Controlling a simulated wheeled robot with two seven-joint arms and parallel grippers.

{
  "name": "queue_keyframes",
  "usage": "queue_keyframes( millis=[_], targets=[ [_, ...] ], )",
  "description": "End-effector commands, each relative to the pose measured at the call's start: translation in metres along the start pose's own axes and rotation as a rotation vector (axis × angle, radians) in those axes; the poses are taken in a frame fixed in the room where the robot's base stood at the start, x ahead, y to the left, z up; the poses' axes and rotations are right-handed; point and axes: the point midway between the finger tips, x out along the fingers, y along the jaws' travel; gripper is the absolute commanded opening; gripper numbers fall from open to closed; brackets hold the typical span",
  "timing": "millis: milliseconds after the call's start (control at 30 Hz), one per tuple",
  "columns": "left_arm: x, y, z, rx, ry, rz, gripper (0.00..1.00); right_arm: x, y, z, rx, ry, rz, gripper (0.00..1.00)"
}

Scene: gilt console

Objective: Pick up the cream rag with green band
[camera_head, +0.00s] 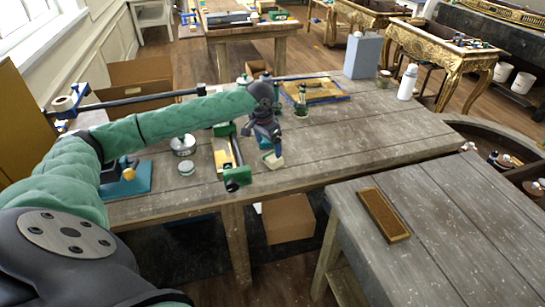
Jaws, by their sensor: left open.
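My left arm comes in from the left in a green sleeve and reaches over the wooden table (360,140). Its dark left gripper (270,146) points down near the table's front edge, and its jaws are open. Just below the fingers is a small cream piece (274,161) with a bit of green, which looks like the cream rag with green band. It is too small to tell whether the fingers touch it or stand around it. My right gripper is not in view.
A green-and-yellow clamp-like tool (237,175) lies just left of the gripper. A round tin (183,145) and a blue-and-yellow item (128,180) are farther left. A framed tray (320,91), blue box (363,56) and white bottle (407,82) stand behind. The table's right part is clear.

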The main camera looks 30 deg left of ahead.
Motion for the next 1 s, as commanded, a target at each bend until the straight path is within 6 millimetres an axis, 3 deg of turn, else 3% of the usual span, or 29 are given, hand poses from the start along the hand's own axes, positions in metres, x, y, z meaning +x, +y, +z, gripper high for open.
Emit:
queue_keyframes(
  millis=[167,700,967,1000],
  targets=[
    [0.007,0.002,-0.001,0.001,0.001,0.001,0.87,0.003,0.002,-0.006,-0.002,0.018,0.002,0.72],
    [0.053,0.009,-0.003,0.001,0.001,0.001,0.87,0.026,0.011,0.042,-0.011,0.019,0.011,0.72],
    [0.056,0.008,-0.002,0.001,0.001,0.000,0.87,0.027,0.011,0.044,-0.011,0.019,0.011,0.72],
    [0.056,0.008,-0.002,0.001,0.001,0.000,0.83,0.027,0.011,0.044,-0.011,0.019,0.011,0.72]
  ],
)
